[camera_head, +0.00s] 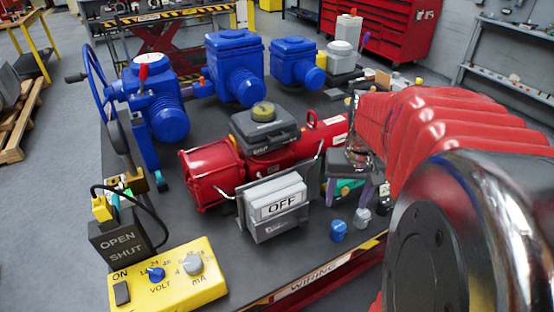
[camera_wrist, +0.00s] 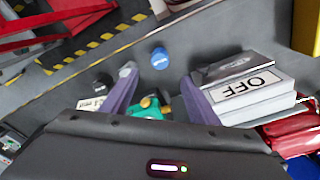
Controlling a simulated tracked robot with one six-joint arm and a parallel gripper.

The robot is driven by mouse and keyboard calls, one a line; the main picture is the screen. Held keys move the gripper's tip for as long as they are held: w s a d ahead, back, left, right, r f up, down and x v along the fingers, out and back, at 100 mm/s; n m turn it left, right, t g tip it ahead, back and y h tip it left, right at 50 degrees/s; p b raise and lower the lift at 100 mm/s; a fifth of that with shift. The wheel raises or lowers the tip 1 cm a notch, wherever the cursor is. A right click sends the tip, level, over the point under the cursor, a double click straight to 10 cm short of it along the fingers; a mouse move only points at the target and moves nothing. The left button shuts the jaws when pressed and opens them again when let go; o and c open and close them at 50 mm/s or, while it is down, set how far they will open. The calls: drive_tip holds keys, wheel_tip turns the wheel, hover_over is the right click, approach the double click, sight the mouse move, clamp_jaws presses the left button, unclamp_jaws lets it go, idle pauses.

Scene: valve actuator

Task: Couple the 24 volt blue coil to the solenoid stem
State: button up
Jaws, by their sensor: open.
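A small blue coil (camera_head: 338,231) stands on the dark table near its front edge, in front of the grey OFF box's right side. In the wrist view the blue coil (camera_wrist: 160,58) lies just beyond my purple fingertips, centred between them. My gripper (camera_head: 348,197) is open and empty above the table, behind the coil; its two spread fingers also show in the wrist view (camera_wrist: 158,78). I cannot make out the solenoid stem for certain.
The grey OFF box (camera_head: 277,207) stands close to my gripper, with a red cylinder actuator (camera_head: 213,170) behind it. A green and yellow part (camera_wrist: 148,106) lies between my fingers' bases. A yellow meter box (camera_head: 170,280) is at front left. Blue actuators (camera_head: 236,62) stand behind.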

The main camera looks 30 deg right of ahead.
sight(339, 225)
drive_tip(key=f, duration=0.8)
drive_tip(key=shift+w+d+f, duration=0.1)
drive_tip(key=shift+w+d, duration=0.15)
drive_tip(key=shift+w, duration=0.15)
drive_tip(key=shift+w+d+f, duration=0.1)
drive_tip(key=shift+f, duration=2.55)
drive_tip(key=shift+c, duration=0.6)
drive_tip(key=c, duration=1.1)
